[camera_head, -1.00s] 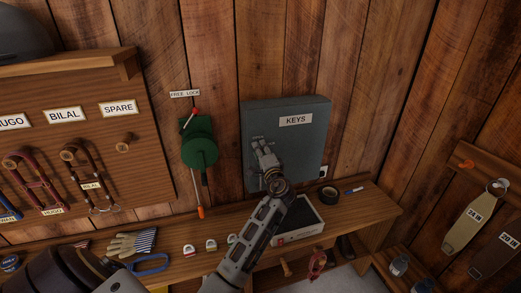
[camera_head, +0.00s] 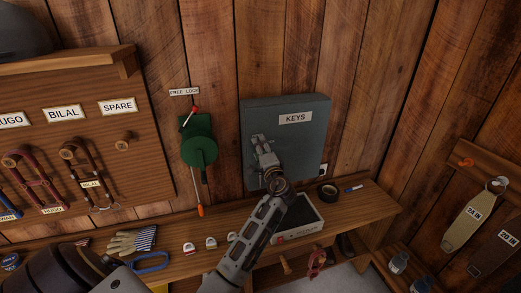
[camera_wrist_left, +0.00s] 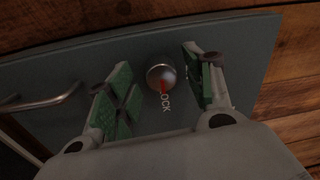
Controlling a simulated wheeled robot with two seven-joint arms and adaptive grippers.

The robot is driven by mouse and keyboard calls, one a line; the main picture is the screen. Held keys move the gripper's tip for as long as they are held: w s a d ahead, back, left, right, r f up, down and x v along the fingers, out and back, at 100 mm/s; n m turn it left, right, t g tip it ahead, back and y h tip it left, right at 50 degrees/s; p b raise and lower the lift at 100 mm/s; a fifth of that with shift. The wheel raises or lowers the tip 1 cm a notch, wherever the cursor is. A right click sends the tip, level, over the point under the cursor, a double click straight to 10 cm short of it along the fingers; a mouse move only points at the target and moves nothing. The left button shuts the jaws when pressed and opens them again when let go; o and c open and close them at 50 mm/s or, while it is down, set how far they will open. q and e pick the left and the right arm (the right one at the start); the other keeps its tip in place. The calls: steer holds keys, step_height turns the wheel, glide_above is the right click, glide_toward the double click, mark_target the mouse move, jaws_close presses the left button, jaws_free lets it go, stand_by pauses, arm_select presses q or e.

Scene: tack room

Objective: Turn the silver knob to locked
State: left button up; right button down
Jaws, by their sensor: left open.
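A grey-blue key cabinet (camera_head: 312,150) labelled KEYS hangs on the plank wall in the head view. In the left wrist view its door (camera_wrist_left: 140,62) carries a round silver knob (camera_wrist_left: 160,74) with a red pointer mark. The mark points down in that picture, at printed letters that read "LOCK"; part of the print may be hidden. My left gripper (camera_head: 261,142) is at the cabinet front and covers the knob in the head view. In the wrist view its green-padded fingers (camera_wrist_left: 163,90) are open on both sides of the knob, with visible gaps. My right gripper is not in view.
A curved metal handle (camera_wrist_left: 48,100) is on the door left of the knob in the wrist view. A green device (camera_head: 198,150) hangs left of the cabinet.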

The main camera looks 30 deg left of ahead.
arm_select(q)
steer(key=r+v, duration=0.1)
steer(key=v, duration=1)
steer(key=shift+s+d+f, duration=0.2)
steer(key=shift+d+f, duration=0.15)
steer(key=shift+f, duration=0.15)
